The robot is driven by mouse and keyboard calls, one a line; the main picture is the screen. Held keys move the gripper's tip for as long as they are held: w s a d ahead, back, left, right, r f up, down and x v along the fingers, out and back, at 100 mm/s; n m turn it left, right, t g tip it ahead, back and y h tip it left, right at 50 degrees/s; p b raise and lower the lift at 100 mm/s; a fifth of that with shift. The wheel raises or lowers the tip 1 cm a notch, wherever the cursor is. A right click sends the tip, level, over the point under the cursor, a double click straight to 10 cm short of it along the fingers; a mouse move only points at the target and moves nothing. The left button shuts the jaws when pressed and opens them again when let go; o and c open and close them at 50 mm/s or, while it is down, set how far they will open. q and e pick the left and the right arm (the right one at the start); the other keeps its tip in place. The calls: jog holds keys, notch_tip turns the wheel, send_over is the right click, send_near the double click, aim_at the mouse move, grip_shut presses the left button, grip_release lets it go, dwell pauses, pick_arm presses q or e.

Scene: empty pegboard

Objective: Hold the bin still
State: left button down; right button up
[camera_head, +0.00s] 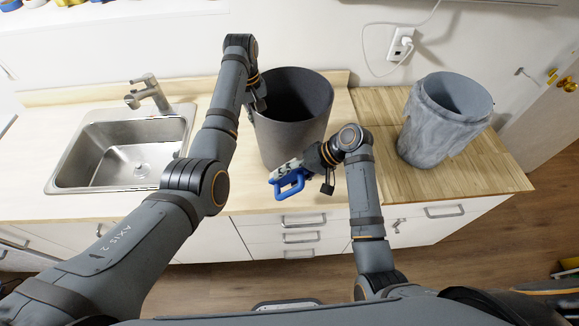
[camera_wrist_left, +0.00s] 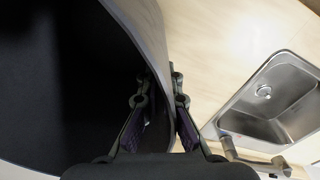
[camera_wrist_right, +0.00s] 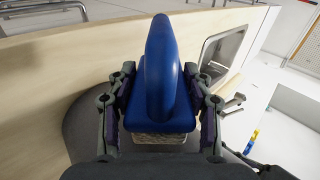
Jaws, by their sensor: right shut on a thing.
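The dark grey round bin (camera_head: 290,140) stands upright on the wooden counter, its open mouth facing up. My left gripper (camera_head: 258,95) is at its left rim. In the left wrist view my left fingers (camera_wrist_left: 160,110) straddle the bin wall (camera_wrist_left: 146,25), one inside and one outside; whether they press on it is unclear. My right gripper (camera_head: 308,165) is shut on a blue-handled scrub brush (camera_head: 288,182), in front of the bin's lower side. In the right wrist view the blue handle (camera_wrist_right: 164,90) sits between the fingers, with pale bristles (camera_wrist_right: 158,138) below.
A steel sink (camera_head: 125,150) with a faucet (camera_head: 150,92) lies left of the bin. A second grey bin with a wrinkled liner (camera_head: 435,125) stands on the slatted board (camera_head: 480,165) at right. A white cable (camera_head: 365,45) runs to a wall outlet behind.

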jog(key=shift+s, duration=0.25)
jog(key=s, duration=0.3)
dwell(0.4)
pick_arm(q)
jog(key=c, duration=1.4)
grip_release()
jog(key=shift+c, duration=0.2)
